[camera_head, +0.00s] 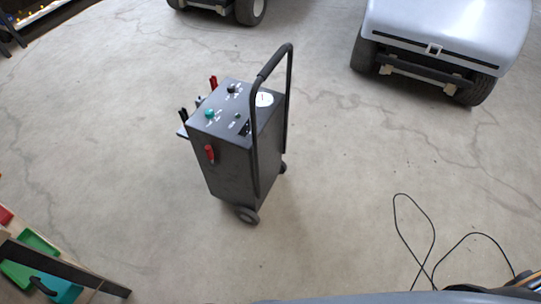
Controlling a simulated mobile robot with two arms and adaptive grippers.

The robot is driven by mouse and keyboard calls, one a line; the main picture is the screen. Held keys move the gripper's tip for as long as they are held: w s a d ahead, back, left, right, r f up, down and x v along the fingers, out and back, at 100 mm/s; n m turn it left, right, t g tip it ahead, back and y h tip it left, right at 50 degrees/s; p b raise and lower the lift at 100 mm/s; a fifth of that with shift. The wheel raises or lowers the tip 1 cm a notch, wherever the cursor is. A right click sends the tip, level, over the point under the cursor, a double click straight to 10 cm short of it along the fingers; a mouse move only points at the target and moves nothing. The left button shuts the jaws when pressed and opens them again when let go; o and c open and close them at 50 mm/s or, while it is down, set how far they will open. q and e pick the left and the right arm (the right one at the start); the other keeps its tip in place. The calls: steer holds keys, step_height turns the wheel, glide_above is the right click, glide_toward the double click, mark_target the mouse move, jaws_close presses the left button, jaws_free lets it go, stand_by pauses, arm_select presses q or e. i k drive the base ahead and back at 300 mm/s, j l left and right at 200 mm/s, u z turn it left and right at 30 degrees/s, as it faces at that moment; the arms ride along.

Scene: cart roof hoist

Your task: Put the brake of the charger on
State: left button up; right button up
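The charger (232,165) is a black upright box on wheels, in the middle of the head view. Its tall black handle (289,100) rises on the right side. A small red lever (210,153) is on the front face near the upper left edge; I cannot tell whether it is the brake or how it is set. A dark wheel (247,214) shows at the bottom front. The top panel has a green knob (209,114), a black knob and a round white gauge (264,99). Red and black clamps stand at the back left. Neither of my grippers is in view.
A pale cart (449,30) stands at the upper right, and part of another vehicle shows at the top. A black cable (433,225) lies looped on the floor at right. A bench with green bins (38,242) is at lower left. Concrete floor around the charger is clear.

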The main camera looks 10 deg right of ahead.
mark_target(211, 156)
steer(key=i+j+z, duration=0.1)
steer(key=j, duration=0.25)
steer(key=i+j+z, duration=0.15)
steer(key=i+j, duration=0.15)
steer(key=i+j+z, duration=0.1)
steer(key=j, duration=0.3)
steer(key=i+j+z, duration=0.1)
steer(key=j, duration=0.3)
steer(key=i+j+z, duration=0.1)
steer(key=i+j, duration=0.15)
steer(key=j, duration=0.15)
